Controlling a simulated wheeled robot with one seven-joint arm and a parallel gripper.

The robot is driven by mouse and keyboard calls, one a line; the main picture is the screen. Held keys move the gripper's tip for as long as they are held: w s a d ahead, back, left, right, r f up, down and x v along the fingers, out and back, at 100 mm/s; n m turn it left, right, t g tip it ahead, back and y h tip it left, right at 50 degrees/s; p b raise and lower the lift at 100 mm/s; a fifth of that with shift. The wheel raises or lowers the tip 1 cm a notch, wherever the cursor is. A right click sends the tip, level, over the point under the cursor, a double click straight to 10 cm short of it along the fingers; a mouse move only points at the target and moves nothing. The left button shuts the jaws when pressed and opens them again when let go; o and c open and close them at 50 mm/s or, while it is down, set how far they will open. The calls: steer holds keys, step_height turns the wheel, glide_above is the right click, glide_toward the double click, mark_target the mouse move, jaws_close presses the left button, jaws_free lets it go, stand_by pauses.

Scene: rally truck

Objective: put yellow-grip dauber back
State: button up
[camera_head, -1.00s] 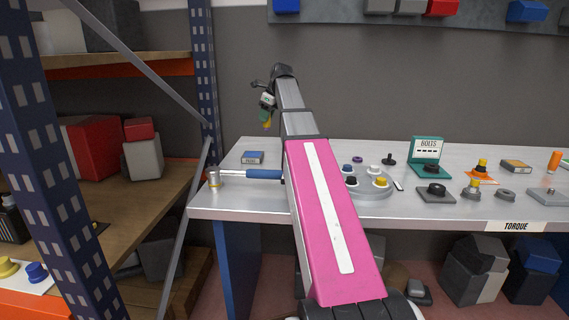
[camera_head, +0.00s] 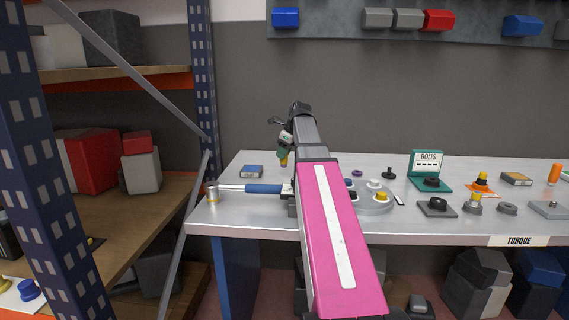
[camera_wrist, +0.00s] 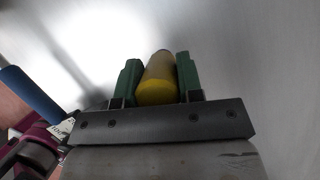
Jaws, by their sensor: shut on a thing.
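The yellow-grip dauber (camera_wrist: 157,84) is clamped between the green fingers of my gripper (camera_wrist: 157,80) in the wrist view. Its yellow end faces the camera, and its far end is hard to make out. In the head view my gripper (camera_head: 283,155) hangs above the back left part of the workbench, and a bit of yellow shows at its tip. A round grey tray (camera_head: 372,208) on the bench holds several capped pieces, among them a yellow-topped one (camera_head: 382,196) and a white-topped one (camera_head: 375,184). My pink arm hides the tray's left part.
A shelf rack (camera_head: 207,80) stands at the left.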

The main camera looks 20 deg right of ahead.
mark_target(284, 162)
steer(key=shift+w+d+f, duration=0.1)
steer(key=shift+d+f, duration=0.05)
steer(key=shift+d, duration=0.1)
steer(key=shift+f, duration=2)
steer(key=shift+f, duration=0.1)
steer(key=o, duration=1.1)
steer(key=v, duration=1.2)
